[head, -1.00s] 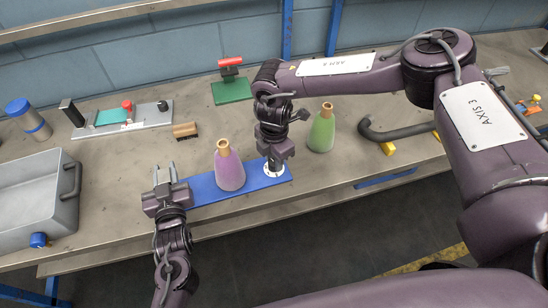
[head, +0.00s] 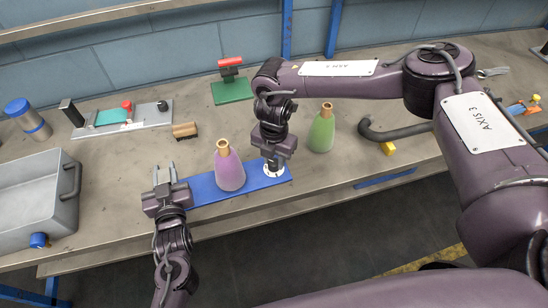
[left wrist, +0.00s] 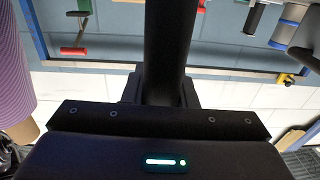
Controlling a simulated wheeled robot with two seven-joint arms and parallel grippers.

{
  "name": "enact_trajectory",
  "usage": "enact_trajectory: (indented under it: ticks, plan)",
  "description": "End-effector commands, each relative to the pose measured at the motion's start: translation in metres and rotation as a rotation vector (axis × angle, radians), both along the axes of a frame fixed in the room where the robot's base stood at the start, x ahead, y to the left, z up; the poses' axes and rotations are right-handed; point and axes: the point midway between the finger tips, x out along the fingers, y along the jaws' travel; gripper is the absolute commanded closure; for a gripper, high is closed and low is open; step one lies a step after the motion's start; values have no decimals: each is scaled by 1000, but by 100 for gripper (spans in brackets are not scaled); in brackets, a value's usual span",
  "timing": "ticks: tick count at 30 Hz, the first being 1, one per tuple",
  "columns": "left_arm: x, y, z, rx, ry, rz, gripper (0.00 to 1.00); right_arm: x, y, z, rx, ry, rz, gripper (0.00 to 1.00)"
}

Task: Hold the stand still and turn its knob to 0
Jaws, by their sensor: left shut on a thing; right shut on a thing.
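The stand (head: 252,181) is a long blue plate lying on the bench near its front edge. A white round dial (head: 274,172) with a dark knob is at its right end; its marks are too small to read. My right gripper (head: 273,162) points down over the dial, shut on the knob and hiding most of it. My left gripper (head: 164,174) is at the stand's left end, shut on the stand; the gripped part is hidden. In the left wrist view a dark upright bar fills the middle.
A purple cone (head: 230,172) is at the plate's middle, between my grippers; a green cone (head: 321,131) stands just right of my right gripper. A grey bin (head: 30,205) is at the left. A wooden brush (head: 185,130) and a green base (head: 232,92) with a red handle lie behind.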

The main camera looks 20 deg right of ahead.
Motion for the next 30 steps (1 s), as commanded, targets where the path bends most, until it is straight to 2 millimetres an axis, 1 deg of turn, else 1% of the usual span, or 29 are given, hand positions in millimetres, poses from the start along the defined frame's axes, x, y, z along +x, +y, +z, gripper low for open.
enact_trajectory:
  ticks: [30]
  plan:
    - [0,-1,-1,0,3,-1,98,0,1,0,2,0,966,93]
